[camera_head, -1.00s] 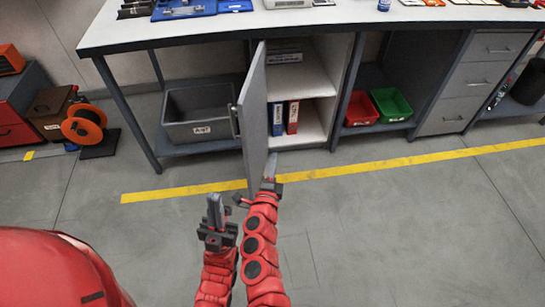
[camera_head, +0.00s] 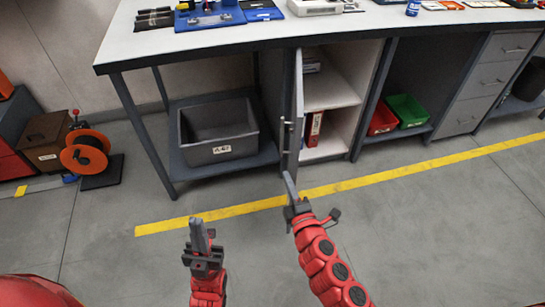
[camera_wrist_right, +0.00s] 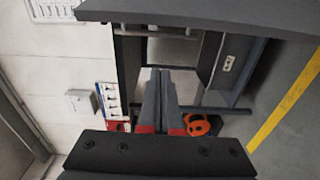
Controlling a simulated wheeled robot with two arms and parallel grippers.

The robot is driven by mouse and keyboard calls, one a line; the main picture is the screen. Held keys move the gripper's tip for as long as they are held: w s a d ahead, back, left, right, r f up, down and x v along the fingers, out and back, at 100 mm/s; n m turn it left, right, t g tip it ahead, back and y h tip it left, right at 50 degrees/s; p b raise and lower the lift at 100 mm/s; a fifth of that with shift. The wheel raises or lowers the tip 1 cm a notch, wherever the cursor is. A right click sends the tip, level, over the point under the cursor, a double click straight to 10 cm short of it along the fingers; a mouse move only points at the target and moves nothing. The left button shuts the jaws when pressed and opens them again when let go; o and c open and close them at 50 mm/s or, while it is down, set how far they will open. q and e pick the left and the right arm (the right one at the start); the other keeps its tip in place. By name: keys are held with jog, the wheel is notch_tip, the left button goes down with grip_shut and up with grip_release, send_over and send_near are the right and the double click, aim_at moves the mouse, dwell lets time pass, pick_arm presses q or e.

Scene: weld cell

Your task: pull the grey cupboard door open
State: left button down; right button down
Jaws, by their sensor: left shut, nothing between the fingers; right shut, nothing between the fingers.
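The grey cupboard door (camera_head: 293,115) stands open under the workbench in the head view, swung out and seen nearly edge-on. Its handle (camera_head: 284,132) is on the left face. The lit cupboard interior (camera_head: 335,85) shows to its right. My right gripper (camera_head: 290,187) is shut and empty, its tips by the door's lower front end; I cannot tell if they touch. Its shut fingers also show in the right wrist view (camera_wrist_right: 162,85). My left gripper (camera_head: 198,235) is shut and empty, pointing up over the floor, left of and apart from the door.
A grey bin (camera_head: 218,152) sits on the shelf left of the door. Red (camera_head: 382,119) and green (camera_head: 407,110) bins sit to the right. An orange reel (camera_head: 85,152) stands at left. The floor around the yellow line (camera_head: 400,173) is clear.

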jog(key=w, duration=0.9)
jog(key=shift+w+d, duration=0.2)
jog(key=shift+d, duration=0.2)
jog(key=shift+d+r, duration=0.1)
jog(key=shift+r, duration=0.05)
